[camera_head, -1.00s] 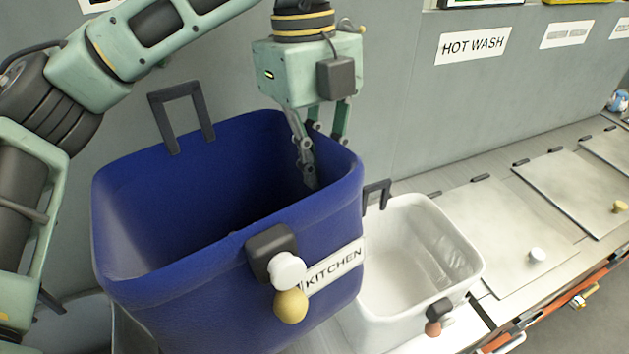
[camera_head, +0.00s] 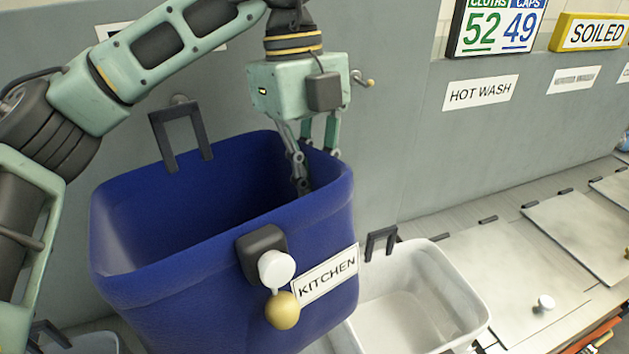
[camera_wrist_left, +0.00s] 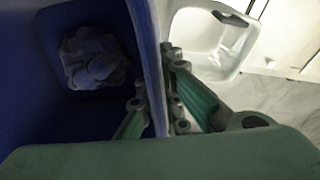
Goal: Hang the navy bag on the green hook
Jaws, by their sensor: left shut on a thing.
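The navy bag (camera_head: 320,312) is a large, open-topped, deep blue container with a KITCHEN label, a dark handle at the back and a white and a yellow knob on the front. My left gripper (camera_head: 312,168) is shut on its far right rim, one finger inside. The left wrist view shows the gripper (camera_wrist_left: 158,95) astride the bag wall (camera_wrist_left: 148,45), with a crumpled dark blue thing (camera_wrist_left: 95,58) inside the bag. I see no hook that is clearly green. My right gripper is out of view.
A white bin (camera_head: 455,288) with a dark handle stands right of the bag, close to it. A counter with pale flaps (camera_head: 575,235) runs to the right. The grey wall carries a HOT WASH sign (camera_head: 480,92), and a yellow SOILED sign (camera_head: 592,32) sits above.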

